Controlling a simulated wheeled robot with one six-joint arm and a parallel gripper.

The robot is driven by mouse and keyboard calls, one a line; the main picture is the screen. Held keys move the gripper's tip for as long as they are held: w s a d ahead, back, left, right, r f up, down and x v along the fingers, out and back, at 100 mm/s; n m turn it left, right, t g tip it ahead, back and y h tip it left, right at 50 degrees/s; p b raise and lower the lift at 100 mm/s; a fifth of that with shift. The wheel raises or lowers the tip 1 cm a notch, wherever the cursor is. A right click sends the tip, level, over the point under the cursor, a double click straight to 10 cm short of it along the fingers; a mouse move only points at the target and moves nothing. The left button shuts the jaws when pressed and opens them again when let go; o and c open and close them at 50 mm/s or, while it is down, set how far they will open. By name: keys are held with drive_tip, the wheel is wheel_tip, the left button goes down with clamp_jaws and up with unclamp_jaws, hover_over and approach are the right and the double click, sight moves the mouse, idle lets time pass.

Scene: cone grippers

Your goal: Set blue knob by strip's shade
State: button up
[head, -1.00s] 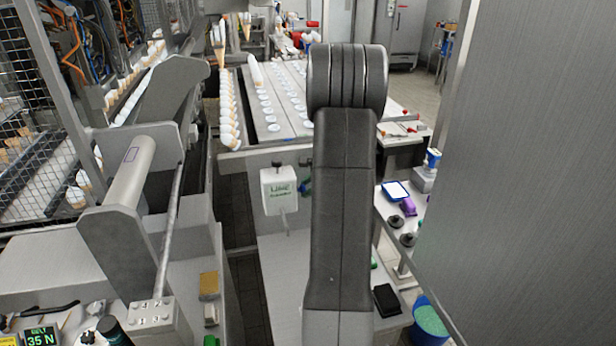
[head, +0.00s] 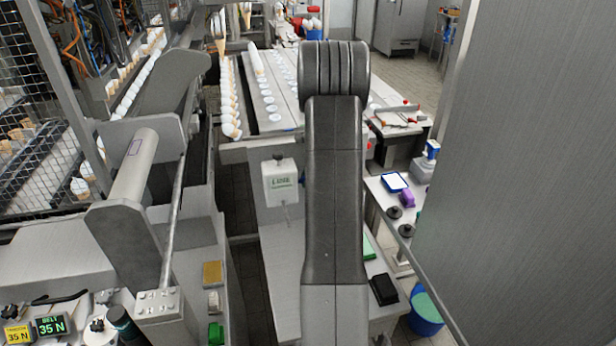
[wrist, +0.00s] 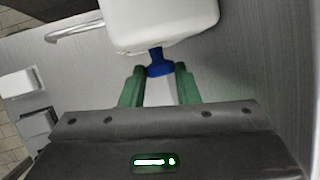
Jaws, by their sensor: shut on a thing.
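The blue knob (wrist: 158,63) shows in the wrist view, at the lower side of a white box (wrist: 160,22). My gripper (wrist: 160,70) has its two green fingers on either side of the knob and is shut on it. My dark arm hides the gripper there. I cannot make out a colour strip or its shade in either view.
A conveyor table (head: 283,105) with rows of white discs lies behind the box. A side bench with a purple item (head: 407,199) and a blue bucket (head: 425,315) stand right of my arm. A grey wall closes the right side. Machinery with a roller (head: 130,180) stands left.

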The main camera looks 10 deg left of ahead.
drive_tip(key=o, duration=1)
drive_tip(key=shift+c, duration=0.2)
drive_tip(key=b+v, duration=0.2)
drive_tip(key=v, duration=1.1)
drive_tip(key=shift+d+r+b, duration=0.15)
drive_tip(key=shift+r+b, duration=0.25)
